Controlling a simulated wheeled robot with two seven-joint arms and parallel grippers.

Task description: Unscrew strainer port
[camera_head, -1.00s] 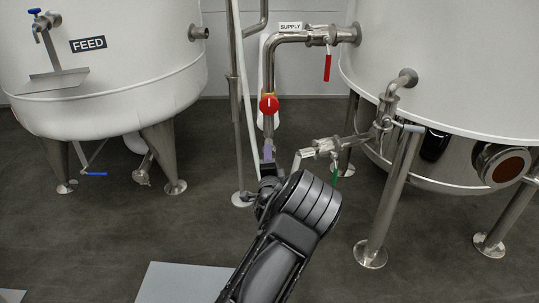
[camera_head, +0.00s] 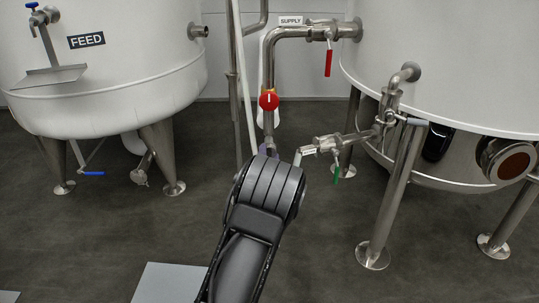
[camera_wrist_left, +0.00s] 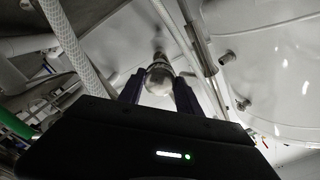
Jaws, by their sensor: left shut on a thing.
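The strainer port is a rounded metal piece (camera_wrist_left: 158,78) between the two dark fingers of my left gripper (camera_wrist_left: 160,92) in the left wrist view. The gripper is shut on it. In the head view my left gripper (camera_head: 268,150) is mostly hidden behind my own wrist, with a bit of purple finger showing at the lower end of the vertical steel supply pipe (camera_head: 269,68), below the red round knob (camera_head: 268,101). The port itself is hidden there. My right gripper is out of view.
The feed tank (camera_head: 110,100) stands at left and a larger white tank (camera_head: 450,70) at right. A side pipe with a green-handled valve (camera_head: 336,172) is close to the right of my wrist. A red lever (camera_head: 328,63) hangs above. The floor between the tanks is partly free.

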